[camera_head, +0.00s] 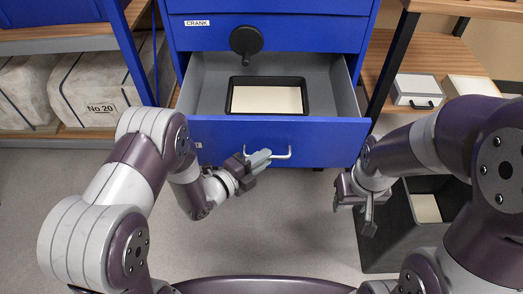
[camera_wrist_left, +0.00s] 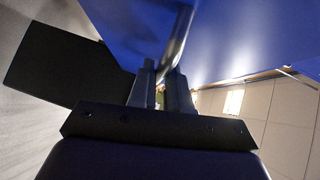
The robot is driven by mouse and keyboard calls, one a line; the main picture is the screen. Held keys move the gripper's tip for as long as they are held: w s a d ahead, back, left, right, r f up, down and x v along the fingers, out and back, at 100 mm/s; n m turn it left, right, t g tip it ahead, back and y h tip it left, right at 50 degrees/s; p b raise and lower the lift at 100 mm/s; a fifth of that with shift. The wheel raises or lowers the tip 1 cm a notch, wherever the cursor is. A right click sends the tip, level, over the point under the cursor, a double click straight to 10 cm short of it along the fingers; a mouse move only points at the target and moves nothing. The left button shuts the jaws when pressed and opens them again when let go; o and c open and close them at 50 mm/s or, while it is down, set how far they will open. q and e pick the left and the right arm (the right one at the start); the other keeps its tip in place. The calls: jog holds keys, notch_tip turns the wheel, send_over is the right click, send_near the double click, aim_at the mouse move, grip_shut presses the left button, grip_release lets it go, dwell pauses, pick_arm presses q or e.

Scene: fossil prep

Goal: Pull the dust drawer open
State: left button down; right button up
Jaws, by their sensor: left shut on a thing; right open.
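The blue dust drawer (camera_head: 320,142) is pulled out of the blue cabinet, and its grey interior shows from above. A black-rimmed tray (camera_head: 232,98) with a pale bottom lies inside it. A silver bar handle (camera_head: 283,156) is on the drawer front. My left gripper (camera_head: 262,158) is shut on the left part of the handle. In the left wrist view the handle (camera_wrist_left: 179,42) runs up from between the gripper's fingers (camera_wrist_left: 163,88). My right gripper (camera_head: 363,208) is open and empty, to the right of the drawer front.
A dark open bin (camera_head: 385,235) with a pale item inside stands on the floor at right, close to my right gripper. A black crank knob (camera_head: 246,40) sits on the cabinet above the drawer. Shelves with wrapped blocks (camera_head: 95,85) and white boxes (camera_head: 415,88) flank the cabinet.

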pick_arm(q)
jog(key=shift+s, duration=0.85)
jog(key=c, duration=1.2)
grip_release()
jog(key=shift+o, duration=0.2)
jog(key=p+v, duration=0.3)
jog(key=v, duration=0.9)
jog(key=shift+s+a, duration=0.25)
